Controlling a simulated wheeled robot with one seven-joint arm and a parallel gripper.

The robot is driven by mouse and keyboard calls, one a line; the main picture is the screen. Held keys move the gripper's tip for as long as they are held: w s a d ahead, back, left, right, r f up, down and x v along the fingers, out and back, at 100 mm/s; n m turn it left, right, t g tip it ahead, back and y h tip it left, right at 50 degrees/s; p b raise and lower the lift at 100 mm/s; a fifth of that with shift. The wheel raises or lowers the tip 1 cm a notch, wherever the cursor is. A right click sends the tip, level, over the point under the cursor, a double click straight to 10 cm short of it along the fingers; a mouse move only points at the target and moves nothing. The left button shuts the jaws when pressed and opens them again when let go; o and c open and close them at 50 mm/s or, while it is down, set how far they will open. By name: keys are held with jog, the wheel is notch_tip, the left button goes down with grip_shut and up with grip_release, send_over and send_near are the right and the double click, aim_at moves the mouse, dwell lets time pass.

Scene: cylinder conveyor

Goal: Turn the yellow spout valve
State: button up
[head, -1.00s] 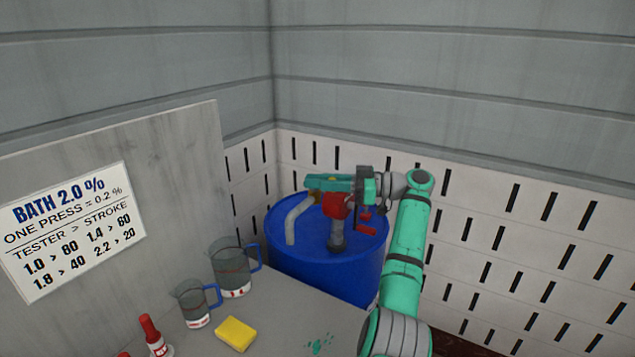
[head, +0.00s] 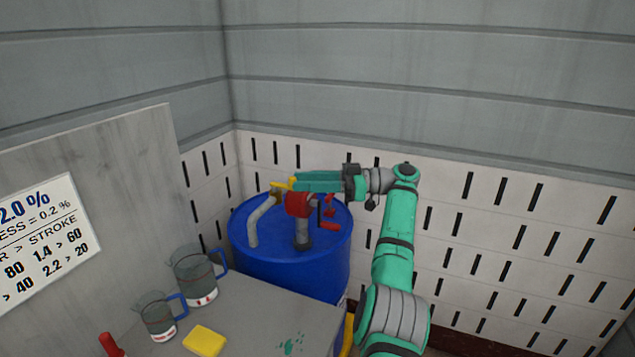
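The pump stands on a blue drum (head: 285,265). My gripper (head: 299,181) reaches in from the right at about valve height, with its teal fingers pointing left. The fingertips meet or overlap the valve's right end in the picture. I cannot tell whether they touch it. The fingers are seen side-on, so the gap between them is hidden. A red crank handle (head: 329,226) hangs at the pump's right side.
A grey table (head: 255,320) in front holds two measuring jugs (head: 195,277) with blue handles, a yellow sponge (head: 205,341) and a red-topped bottle (head: 109,345). A board with a sign (head: 40,240) stands at left. Slotted walls close in behind the drum.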

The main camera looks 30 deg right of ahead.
jog(key=shift+v, duration=1.7)
